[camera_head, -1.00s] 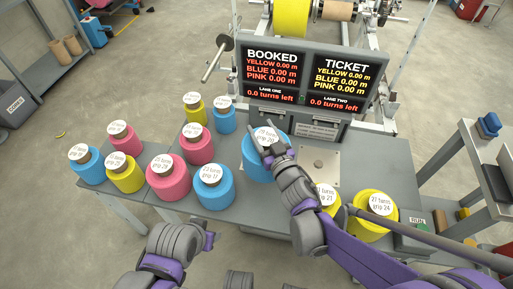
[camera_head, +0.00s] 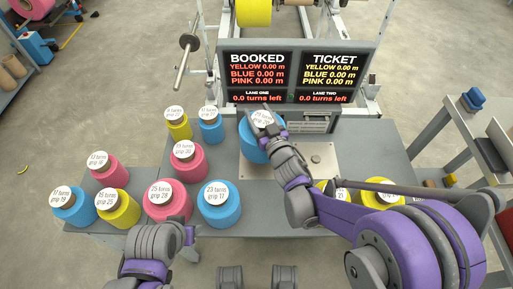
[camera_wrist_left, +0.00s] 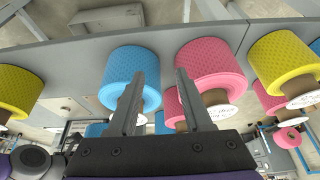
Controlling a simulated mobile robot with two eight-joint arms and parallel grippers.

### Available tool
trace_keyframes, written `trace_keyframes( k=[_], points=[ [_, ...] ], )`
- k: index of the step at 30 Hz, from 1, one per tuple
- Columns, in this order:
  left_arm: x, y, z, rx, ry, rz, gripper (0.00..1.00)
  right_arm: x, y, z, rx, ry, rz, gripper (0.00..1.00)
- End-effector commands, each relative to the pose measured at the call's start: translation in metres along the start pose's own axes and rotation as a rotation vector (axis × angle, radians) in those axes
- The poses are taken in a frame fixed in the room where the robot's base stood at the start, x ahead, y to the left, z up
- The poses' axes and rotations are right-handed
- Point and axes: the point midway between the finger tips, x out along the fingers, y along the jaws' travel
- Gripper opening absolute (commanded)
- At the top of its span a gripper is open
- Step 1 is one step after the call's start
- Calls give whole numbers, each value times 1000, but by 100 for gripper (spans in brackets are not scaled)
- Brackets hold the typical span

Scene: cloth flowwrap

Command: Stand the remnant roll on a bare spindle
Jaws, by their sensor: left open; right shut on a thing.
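A blue roll (camera_head: 253,150) with a white round label is held in my right gripper (camera_head: 268,124). It is over or on the back left of a grey metal plate (camera_head: 285,177), in front of the display; I cannot tell whether it touches. A small round stud (camera_head: 316,159) stands on the plate to its right. My left gripper (camera_head: 188,235) is low in the head view, in front of the rolls. In the left wrist view it (camera_wrist_left: 157,95) is open and empty, with a blue roll (camera_wrist_left: 128,70) and a pink roll (camera_wrist_left: 212,65) beyond its fingers. No label in view reads as a remnant.
Several pink, yellow and blue rolls stand on the left of the grey table, including a near blue one (camera_head: 219,205). Yellow rolls (camera_head: 384,193) stand at right, partly behind my right arm. A two-lane display (camera_head: 296,76) stands behind the plate. A side table (camera_head: 475,140) is at right.

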Motion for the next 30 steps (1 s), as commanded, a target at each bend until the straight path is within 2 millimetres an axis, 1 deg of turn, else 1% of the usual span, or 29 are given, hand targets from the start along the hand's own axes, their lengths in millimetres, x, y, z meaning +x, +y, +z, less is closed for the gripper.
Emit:
trace_keyframes(
  k=[1,3,6,13,18,20,26,30],
  points=[
    [6,0,2,0,-2,0,50,0,0,14,1,-1,0,0],
    [11,0,4,0,-4,0,50,1,0,28,1,-1,0,0],
    [16,0,5,0,-6,0,50,0,0,44,1,0,0,0],
    [20,0,7,0,-7,0,50,0,0,61,0,0,-1,0],
    [29,0,9,0,-10,0,50,0,0,86,0,0,-1,0],
    [30,0,10,0,-11,0,50,0,0,90,0,0,-1,0],
    [29,0,9,0,-10,0,50,0,0,89,0,0,-1,0],
    [33,0,10,0,-12,0,50,0,0,92,0,0,-1,0]
  ],
)
